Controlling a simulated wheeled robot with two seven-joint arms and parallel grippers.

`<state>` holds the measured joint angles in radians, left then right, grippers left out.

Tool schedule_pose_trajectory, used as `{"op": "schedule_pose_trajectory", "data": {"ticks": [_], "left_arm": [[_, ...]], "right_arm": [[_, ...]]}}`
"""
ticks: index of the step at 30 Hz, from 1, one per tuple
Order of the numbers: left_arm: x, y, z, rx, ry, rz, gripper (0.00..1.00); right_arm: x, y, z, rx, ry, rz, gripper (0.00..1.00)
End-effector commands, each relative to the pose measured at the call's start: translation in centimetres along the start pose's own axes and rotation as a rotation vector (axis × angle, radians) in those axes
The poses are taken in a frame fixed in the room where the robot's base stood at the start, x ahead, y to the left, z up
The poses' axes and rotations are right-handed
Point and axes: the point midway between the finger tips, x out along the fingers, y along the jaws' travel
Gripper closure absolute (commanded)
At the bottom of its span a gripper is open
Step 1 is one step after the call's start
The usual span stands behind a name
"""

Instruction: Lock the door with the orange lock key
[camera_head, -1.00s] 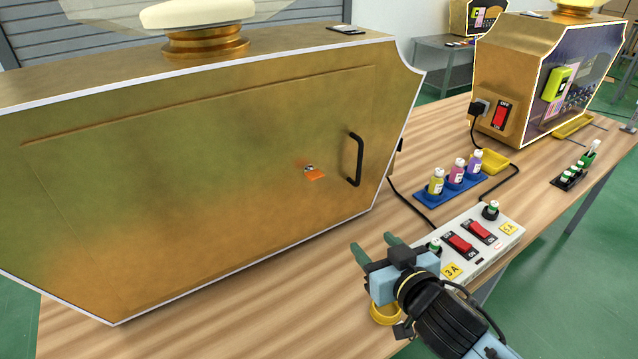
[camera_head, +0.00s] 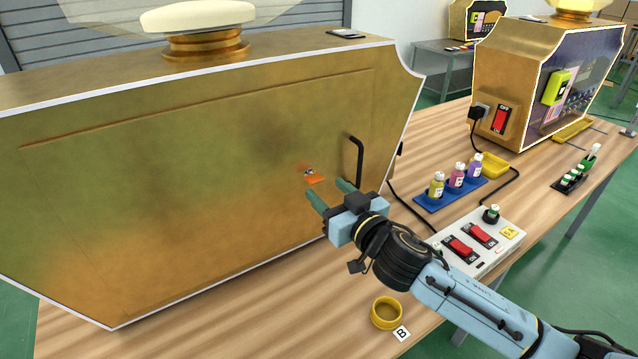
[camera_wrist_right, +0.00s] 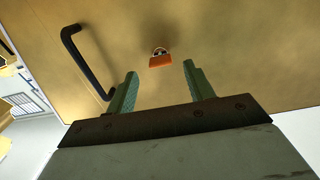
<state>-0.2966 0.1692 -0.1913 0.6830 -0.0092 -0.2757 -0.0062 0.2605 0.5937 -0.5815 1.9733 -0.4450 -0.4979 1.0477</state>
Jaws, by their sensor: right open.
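The orange lock key (camera_head: 314,179) sits in the gold door (camera_head: 200,170) of the large machine, left of the black handle (camera_head: 359,160). In the right wrist view the key (camera_wrist_right: 160,60) shows ahead, between and beyond the two green fingertips, with the handle (camera_wrist_right: 88,62) to the left. My right gripper (camera_head: 328,192) is open and empty, just below and in front of the key, not touching it. It also shows in the right wrist view (camera_wrist_right: 158,82). The door looks closed against the machine. My left gripper is not in view.
A power strip (camera_head: 480,243) with red switches lies right of my arm. A blue rack (camera_head: 450,194) of small bottles stands behind it. A yellow ring-shaped cup (camera_head: 386,313) is at the table's front edge. A second gold machine (camera_head: 520,75) stands at the back right.

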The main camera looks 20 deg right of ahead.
Motion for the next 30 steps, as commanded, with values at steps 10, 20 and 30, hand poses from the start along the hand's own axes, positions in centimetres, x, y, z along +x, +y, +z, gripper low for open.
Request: {"op": "schedule_pose_trajectory", "data": {"ticks": [10,20,30], "left_arm": [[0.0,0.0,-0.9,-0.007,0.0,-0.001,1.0],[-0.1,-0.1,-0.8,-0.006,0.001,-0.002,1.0],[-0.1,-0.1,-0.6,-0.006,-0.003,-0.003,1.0]], "right_arm": [[3.8,-0.1,0.0,0.0,0.0,-0.001,0.47],[4.1,-0.1,0.0,0.0,-0.001,-0.001,0.47],[4.1,0.0,0.0,0.0,-0.001,0.0,0.89]]}}
